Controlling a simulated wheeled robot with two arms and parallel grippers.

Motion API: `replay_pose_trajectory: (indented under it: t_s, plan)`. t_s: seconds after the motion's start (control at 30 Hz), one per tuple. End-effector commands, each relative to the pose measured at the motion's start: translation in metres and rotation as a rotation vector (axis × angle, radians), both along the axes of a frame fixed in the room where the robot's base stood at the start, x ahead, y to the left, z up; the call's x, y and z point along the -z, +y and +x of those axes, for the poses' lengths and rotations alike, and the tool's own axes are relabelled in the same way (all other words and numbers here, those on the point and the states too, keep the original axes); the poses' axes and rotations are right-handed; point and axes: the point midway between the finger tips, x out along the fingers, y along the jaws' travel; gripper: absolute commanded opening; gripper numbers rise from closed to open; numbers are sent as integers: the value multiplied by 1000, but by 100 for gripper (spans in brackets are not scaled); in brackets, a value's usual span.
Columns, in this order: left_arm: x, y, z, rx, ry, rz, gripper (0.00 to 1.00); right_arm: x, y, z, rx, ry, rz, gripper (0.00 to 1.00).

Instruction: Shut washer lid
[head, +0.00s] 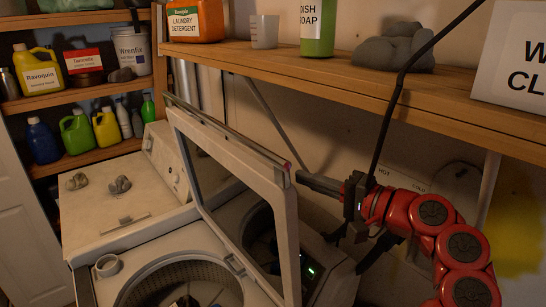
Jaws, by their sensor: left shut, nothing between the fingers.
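The washer lid (284,232) is a pale frame around a dark window. It stands raised and tilted over the open washer (105,290), whose round drum shows below. My left gripper (301,179) is at the lid's far side, by its upper right corner. Its fingers are shut and empty, with the tips very close to the lid's edge; I cannot tell whether they touch. My right gripper is not in view.
A wooden shelf (350,75) with detergent (195,20), dish soap (318,28) and rags (393,48) runs above the gripper. A black cable hangs before the shelf, close to my arm. A second, closed machine (95,225) stands left, with lumps on top.

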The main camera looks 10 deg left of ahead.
Motion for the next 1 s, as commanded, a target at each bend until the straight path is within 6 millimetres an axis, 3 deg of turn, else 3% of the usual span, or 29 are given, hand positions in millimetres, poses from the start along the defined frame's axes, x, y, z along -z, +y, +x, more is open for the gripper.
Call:
replay_pose_trajectory:
  t_s: [0.17,0.43,0.7,1.0]
  plan:
    - [7,-1,-5,-21,11,25,0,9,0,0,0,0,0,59]
    - [12,38,17,-21,15,24,0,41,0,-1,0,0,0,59]
    - [6,72,39,-18,10,26,0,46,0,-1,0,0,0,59]
    - [6,80,44,-17,9,27,0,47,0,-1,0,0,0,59]
